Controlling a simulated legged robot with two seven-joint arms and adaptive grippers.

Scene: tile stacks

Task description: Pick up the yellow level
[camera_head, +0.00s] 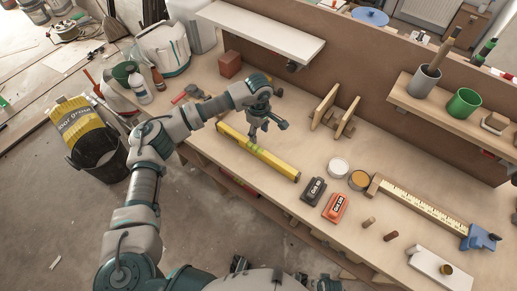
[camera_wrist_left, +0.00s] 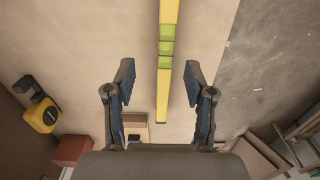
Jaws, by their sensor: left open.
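The yellow level (camera_head: 280,165) lies flat on the workbench, running diagonally from upper left to lower right, with greenish vials near its middle. My left gripper (camera_head: 267,128) is above and beside the level's middle in the head view. In the left wrist view, the level (camera_wrist_left: 163,95) runs lengthwise between the two open fingers of my left gripper (camera_wrist_left: 159,75), nearer the right finger. The fingers are empty, and no contact with the level shows. My right gripper cannot be made out.
On the workbench (camera_head: 290,205) stand a black box (camera_head: 314,191), an orange box (camera_head: 335,207), two round tins and a long ruler (camera_head: 425,208). Wooden brackets (camera_head: 335,115) and a red-brown block (camera_head: 230,64) are farther back. A white shelf (camera_head: 265,32) overhangs the back.

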